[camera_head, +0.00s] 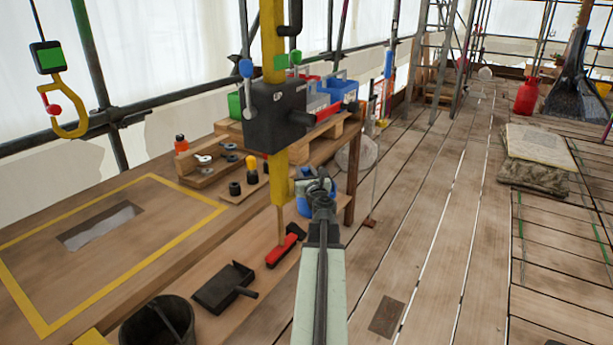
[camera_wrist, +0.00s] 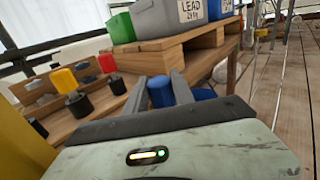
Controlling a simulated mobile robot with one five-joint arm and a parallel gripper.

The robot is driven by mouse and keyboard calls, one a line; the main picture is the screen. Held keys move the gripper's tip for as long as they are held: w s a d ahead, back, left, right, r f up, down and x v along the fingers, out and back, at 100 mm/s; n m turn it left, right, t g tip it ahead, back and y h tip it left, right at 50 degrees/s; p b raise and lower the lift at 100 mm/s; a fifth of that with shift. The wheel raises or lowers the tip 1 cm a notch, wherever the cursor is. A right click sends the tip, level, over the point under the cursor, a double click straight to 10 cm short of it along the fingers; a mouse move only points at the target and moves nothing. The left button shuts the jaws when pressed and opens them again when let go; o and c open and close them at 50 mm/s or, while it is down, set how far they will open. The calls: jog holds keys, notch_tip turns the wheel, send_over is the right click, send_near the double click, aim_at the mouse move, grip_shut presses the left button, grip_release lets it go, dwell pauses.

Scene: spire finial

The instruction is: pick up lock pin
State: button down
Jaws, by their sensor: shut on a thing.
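My gripper (camera_wrist: 161,92) has its two grey fingers shut on a blue cylindrical head, which looks like the lock pin (camera_wrist: 160,90). The lower part of the pin is hidden behind the gripper body. In the head view my gripper (camera_head: 314,184) is beside the yellow post, near the right end of the workbench, and the pin cannot be made out there. In the wrist view a yellow-topped piece (camera_wrist: 64,80) and a red-topped piece (camera_wrist: 108,65) with black bases stand on the bench to the left, apart from my gripper.
A yellow post (camera_head: 279,175) carrying a black block (camera_head: 273,108) stands close to my gripper. The workbench (camera_head: 150,205) has bins on a pallet (camera_head: 345,128) at its far end. A black bucket (camera_head: 157,325) is at the front. The plank floor right is mostly clear.

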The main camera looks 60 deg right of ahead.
notch_tip(320, 180, up, 10)
jog(key=p, duration=1)
jog(key=shift+s+r, duration=0.1)
jog(key=shift+r, duration=0.05)
jog(key=shift+d, duration=0.1)
jog(key=shift+s, duration=0.1)
